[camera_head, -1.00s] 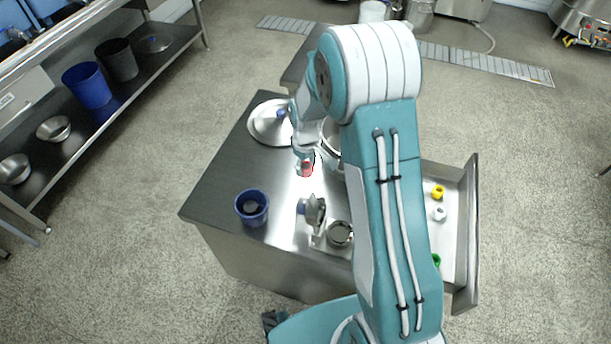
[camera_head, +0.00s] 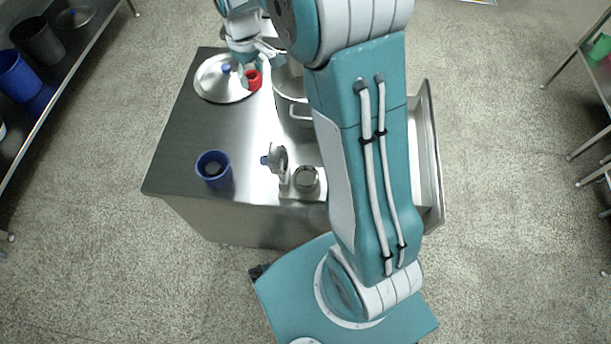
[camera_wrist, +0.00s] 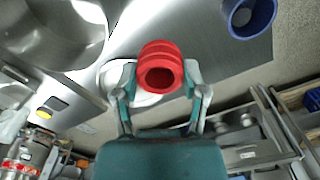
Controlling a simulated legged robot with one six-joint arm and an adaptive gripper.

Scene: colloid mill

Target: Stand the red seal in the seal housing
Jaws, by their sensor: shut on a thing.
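The red seal (camera_head: 253,80) is a ribbed ring with a round hole. My gripper (camera_wrist: 161,76) is shut on it, a fingertip on each side, and the hole shows in the wrist view (camera_wrist: 161,66). In the head view the seal appears beside the pot lid, and I cannot tell its height above the table. What looks like the seal housing (camera_head: 306,178) is a small round metal cup with an open top. It sits near the table's front edge, beside a grey fitting with a blue end (camera_head: 277,160), apart from the seal.
A steel pot (camera_head: 292,100) stands between seal and housing, partly behind my arm. A lid with a blue knob (camera_head: 212,88) lies at back left. A blue cup (camera_head: 213,168) stands front left. The tray (camera_head: 428,140) at right is mostly hidden. The table's left middle is clear.

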